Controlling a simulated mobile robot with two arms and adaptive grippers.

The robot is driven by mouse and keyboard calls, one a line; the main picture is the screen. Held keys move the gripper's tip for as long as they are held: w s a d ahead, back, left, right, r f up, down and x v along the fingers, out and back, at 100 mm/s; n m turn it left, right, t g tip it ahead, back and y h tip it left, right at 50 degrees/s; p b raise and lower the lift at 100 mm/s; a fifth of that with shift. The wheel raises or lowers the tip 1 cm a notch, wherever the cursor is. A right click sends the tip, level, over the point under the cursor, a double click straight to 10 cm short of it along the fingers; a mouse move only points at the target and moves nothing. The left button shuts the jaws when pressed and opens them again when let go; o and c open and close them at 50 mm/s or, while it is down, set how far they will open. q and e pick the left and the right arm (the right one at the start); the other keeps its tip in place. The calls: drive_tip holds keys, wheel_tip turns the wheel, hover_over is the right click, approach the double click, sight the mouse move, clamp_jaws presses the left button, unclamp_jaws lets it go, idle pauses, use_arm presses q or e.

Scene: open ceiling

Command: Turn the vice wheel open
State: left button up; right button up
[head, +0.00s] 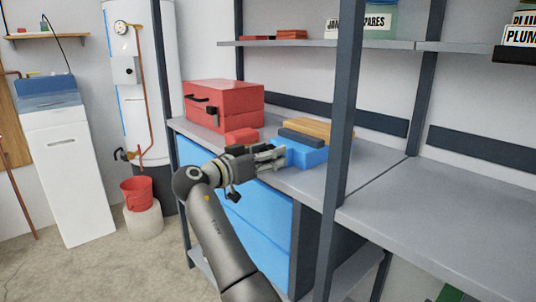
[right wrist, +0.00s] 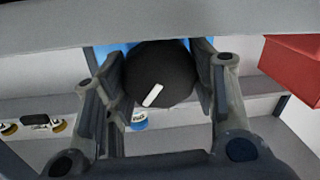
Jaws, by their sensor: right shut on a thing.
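The blue vice (head: 302,153) sits on the grey workbench, with a dark bar and a wooden block along its top. Its dark round wheel (right wrist: 163,72) with a white mark shows in the right wrist view, between the two fingers. The blue vice body (right wrist: 113,50) shows partly behind the wheel there. My right gripper (head: 272,157) reaches the vice's near left side and is shut on the wheel, one finger on each side. In the head view the gripper hides the wheel. The white mark (right wrist: 152,95) points down and left. My left gripper is in neither view.
A red toolbox (head: 224,105) and a smaller red block (head: 241,136) stand on the bench left of the vice. A dark upright post (head: 343,130) rises right of the vice. The bench to the right (head: 440,220) is clear.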

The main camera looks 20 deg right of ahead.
sight(268, 146)
drive_tip(key=o, duration=1)
drive_tip(key=shift+o, duration=0.2)
drive_tip(key=shift+r, duration=0.1)
wheel_tip(268, 146, up, 10)
drive_tip(key=shift+f, duration=0.1)
